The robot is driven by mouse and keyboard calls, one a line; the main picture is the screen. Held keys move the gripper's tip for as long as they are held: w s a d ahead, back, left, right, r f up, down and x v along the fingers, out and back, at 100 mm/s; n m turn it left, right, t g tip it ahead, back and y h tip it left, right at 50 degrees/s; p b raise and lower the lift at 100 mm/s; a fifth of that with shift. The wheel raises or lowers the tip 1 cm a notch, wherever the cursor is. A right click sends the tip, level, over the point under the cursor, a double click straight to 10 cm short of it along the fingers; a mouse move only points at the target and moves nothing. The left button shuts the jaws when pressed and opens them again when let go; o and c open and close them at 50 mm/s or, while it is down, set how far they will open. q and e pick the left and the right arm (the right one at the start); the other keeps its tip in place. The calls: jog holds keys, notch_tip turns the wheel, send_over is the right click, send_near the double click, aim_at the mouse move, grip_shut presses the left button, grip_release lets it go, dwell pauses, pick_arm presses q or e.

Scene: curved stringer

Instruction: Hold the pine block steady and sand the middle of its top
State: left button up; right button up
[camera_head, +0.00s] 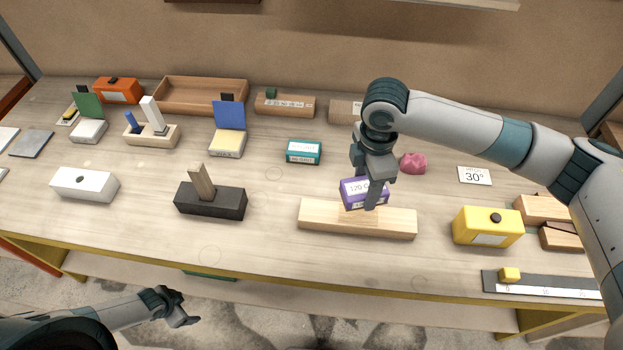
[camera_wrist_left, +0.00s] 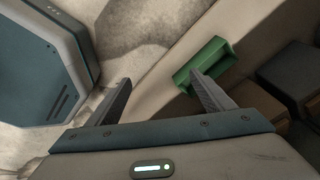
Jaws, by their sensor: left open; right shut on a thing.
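The pine block (camera_head: 318,216) lies flat near the front of the bench, long side left to right. My right gripper (camera_head: 370,196) is shut on a purple sanding block (camera_head: 352,187) with a white label reading 120. The sanding block is at the top of the pine block around its middle; I cannot tell whether it touches. The gripper fingers hide part of both. My left gripper (camera_head: 186,308) is open and empty, below and in front of the bench edge, well away from the pine block. Its open fingers show in the left wrist view (camera_wrist_left: 165,98).
A yellow block (camera_head: 487,227) stands right of the pine block, a black block with a wooden peg (camera_head: 210,201) to its left. A teal block (camera_head: 304,151) is behind. A ruler strip (camera_head: 545,285) lies at the front right. A green object (camera_wrist_left: 206,64) shows below the bench.

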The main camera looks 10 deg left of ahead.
pick_arm(q)
jog(key=s+a+r+n+g, duration=0.2)
jog(key=s+a+r+g, duration=0.15)
jog(key=a+r, duration=0.55)
jog(key=d+r+n+g+h, duration=0.5)
jog(key=d+r+n, duration=0.2)
jog(key=d+r, duration=1.65)
jog(key=w+d+r+m+y, duration=0.1)
jog(key=w+d+r+m, duration=0.5)
jog(key=d+m, duration=0.15)
jog(key=w+d+r+m+y, duration=0.2)
jog(key=w+d+r+m, duration=0.4)
jog(key=d, duration=0.3)
jog(key=w+d+r+m+t+y, duration=0.1)
jog(key=w+d+r+m+t, duration=0.1)
jog(key=w, duration=0.4)
jog(key=w+d+r+m+t+y, duration=0.1)
jog(key=w+d+r+m+t, duration=0.1)
jog(key=w+d, duration=0.4)
jog(key=shift+w+d+m+t, duration=0.15)
jog(key=shift+w+m+t, duration=0.55)
jog(key=shift+m+t, duration=0.2)
